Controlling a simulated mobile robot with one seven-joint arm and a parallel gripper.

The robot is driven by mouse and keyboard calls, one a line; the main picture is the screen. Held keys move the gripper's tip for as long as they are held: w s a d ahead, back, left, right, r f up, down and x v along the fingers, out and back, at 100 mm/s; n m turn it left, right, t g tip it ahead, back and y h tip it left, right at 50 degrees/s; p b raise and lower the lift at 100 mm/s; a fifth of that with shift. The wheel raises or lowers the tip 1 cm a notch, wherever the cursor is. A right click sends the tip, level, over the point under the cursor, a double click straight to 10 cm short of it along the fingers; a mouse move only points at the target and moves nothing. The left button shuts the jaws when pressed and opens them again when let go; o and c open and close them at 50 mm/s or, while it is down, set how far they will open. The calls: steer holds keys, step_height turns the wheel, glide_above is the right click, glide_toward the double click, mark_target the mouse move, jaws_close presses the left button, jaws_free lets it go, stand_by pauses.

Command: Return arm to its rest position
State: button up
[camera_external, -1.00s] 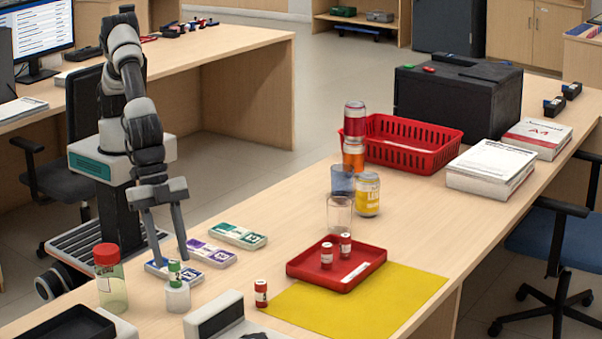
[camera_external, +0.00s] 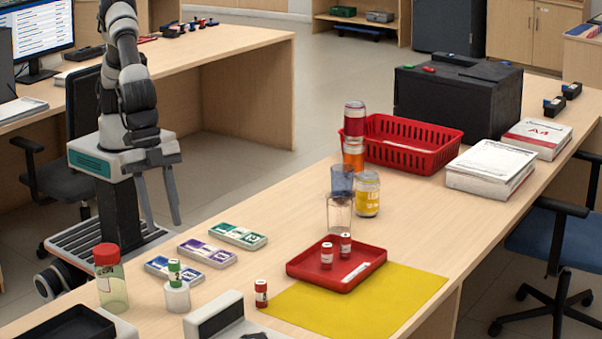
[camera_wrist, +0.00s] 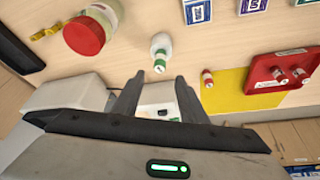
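My gripper (camera_external: 158,197) hangs at the left in the external view, beside the counter's far edge and close to my base. Its two fingers point down and stand apart, with nothing between them. In the wrist view my gripper (camera_wrist: 157,98) also shows two separated fingers and no held thing. My arm is folded in above my base. The counter (camera_external: 300,215) lies to the right of the gripper, and the gripper does not touch anything on it.
Near my gripper on the counter are a red-capped jar (camera_external: 111,278), a small green-topped bottle (camera_external: 177,290) and several colored card boxes (camera_external: 207,252). The floor (camera_external: 240,170) beyond the counter is clear.

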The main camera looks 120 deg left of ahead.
steer(key=s+a+r+n, duration=0.1)
steer(key=s+a+r, duration=0.2)
steer(key=a+r, duration=0.35)
steer(key=s+a+r+n+t, duration=0.15)
steer(key=a+r, duration=0.25)
steer(key=a, duration=0.5)
steer(key=s+a+r+n, duration=0.1)
steer(key=s+a+r, duration=0.2)
steer(key=a+r, duration=0.4)
steer(key=s+a+f+y, duration=0.1)
steer(key=s+a, duration=0.3)
steer(key=s, duration=0.3)
steer(key=s+a+f, duration=0.1)
steer(key=s+a, duration=0.4)
steer(key=s, duration=0.2)
steer(key=s+a+f+y, duration=0.15)
steer(key=s+a, duration=0.25)
steer(key=s, duration=0.4)
step_height(320, 180, up, 15)
steer(key=p, duration=1.5)
steer(key=shift+w+r+n+h+p, duration=0.15)
steer(key=shift+w+n+h+p, duration=0.2)
steer(key=shift+w+n, duration=0.1)
steer(key=shift+d, duration=0.1)
